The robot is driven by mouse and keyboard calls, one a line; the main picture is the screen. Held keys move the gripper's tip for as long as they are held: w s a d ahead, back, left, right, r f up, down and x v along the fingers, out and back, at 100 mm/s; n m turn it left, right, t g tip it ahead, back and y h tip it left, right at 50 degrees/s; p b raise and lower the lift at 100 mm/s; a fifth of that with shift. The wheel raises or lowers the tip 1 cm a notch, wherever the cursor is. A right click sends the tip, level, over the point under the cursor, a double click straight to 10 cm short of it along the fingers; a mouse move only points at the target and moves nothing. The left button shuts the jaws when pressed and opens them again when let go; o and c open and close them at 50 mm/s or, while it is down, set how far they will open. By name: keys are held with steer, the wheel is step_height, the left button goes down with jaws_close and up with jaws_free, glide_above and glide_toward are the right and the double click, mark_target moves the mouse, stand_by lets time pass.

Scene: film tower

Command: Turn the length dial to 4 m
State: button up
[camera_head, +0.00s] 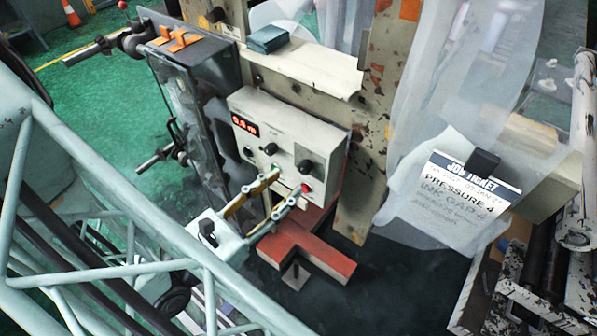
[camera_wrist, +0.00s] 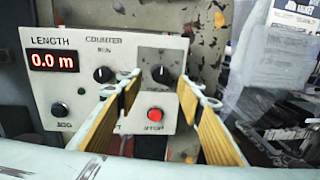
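The cream control box (camera_head: 288,125) stands in front of the tower. In the wrist view its face reads LENGTH over a red display (camera_wrist: 53,61) showing 0.0 m. A black knob (camera_wrist: 103,74) sits under the words COUNTER and RUN. Another black dial (camera_wrist: 160,73) with a pale pointer mark roughly upward sits on a grey plate to its right; any scale is unreadable. I cannot tell which knob is the length dial. My gripper (camera_head: 289,181) is open and empty before the box's lower right. In the wrist view its yellow-padded fingers (camera_wrist: 159,82) frame the right dial, apart from it.
A red STOP button (camera_wrist: 155,114) lies below the right dial, between the fingers. A black jog button (camera_wrist: 59,110) is at lower left. A red bracket (camera_head: 305,255) lies below the box. A job ticket (camera_head: 470,183) reading PRESSURE 4 hangs on plastic film at right.

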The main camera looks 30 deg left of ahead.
mark_target(301, 170)
steer(key=shift+w+d, duration=0.2)
steer(key=shift+w, duration=0.85)
steer(key=shift+w+d, duration=0.2)
steer(key=shift+w, duration=0.8)
steer(key=shift+w+d, duration=0.2)
steer(key=shift+w, duration=0.85)
steer(key=shift+c, duration=0.4)
steer(key=c, duration=0.8)
